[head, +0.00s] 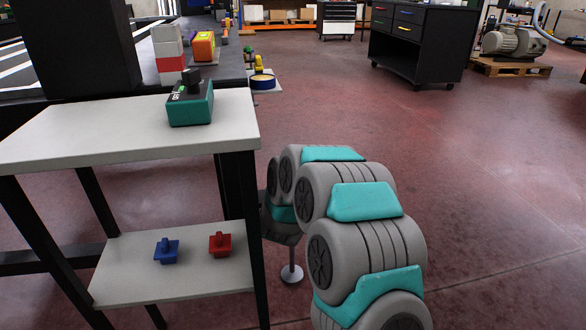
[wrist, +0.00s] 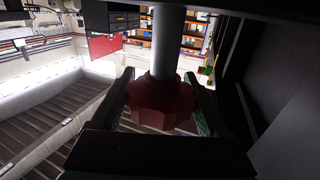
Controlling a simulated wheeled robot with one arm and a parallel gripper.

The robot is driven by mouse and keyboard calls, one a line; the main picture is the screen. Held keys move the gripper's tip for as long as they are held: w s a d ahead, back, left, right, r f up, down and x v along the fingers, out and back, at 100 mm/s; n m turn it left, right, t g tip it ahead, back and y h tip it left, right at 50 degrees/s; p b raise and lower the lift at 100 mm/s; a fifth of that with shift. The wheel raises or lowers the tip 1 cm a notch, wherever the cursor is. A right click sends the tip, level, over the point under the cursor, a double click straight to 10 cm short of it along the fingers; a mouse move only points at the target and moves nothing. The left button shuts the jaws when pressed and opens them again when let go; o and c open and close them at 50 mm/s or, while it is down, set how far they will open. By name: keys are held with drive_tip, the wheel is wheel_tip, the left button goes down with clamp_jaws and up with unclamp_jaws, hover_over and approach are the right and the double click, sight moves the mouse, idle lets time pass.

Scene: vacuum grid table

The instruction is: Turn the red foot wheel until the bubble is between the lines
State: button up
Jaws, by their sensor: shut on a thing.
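The red foot wheel (wrist: 160,106) is in the middle of the wrist view, on a thick grey stem (wrist: 168,45). My gripper (wrist: 159,85) has one finger on each side of the wheel and is shut on it. In the head view my arm hides the wheel and the gripper. Below the arm, a round grey foot pad (head: 291,274) on a thin stem stands on the floor. I cannot make out a bubble or its lines in either view.
A white-topped side table (head: 110,137) stands at left. It carries a teal box with a black knob (head: 190,106). Its lower shelf (head: 190,275) holds a blue part (head: 166,251) and a red part (head: 220,245). A black drawer cabinet (head: 420,45) stands farther back.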

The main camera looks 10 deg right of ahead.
drive_tip(key=o, duration=1.2)
drive_tip(key=shift+o, duration=0.2)
drive_tip(key=shift+y+b, duration=0.3)
drive_tip(key=shift+b, duration=0.25)
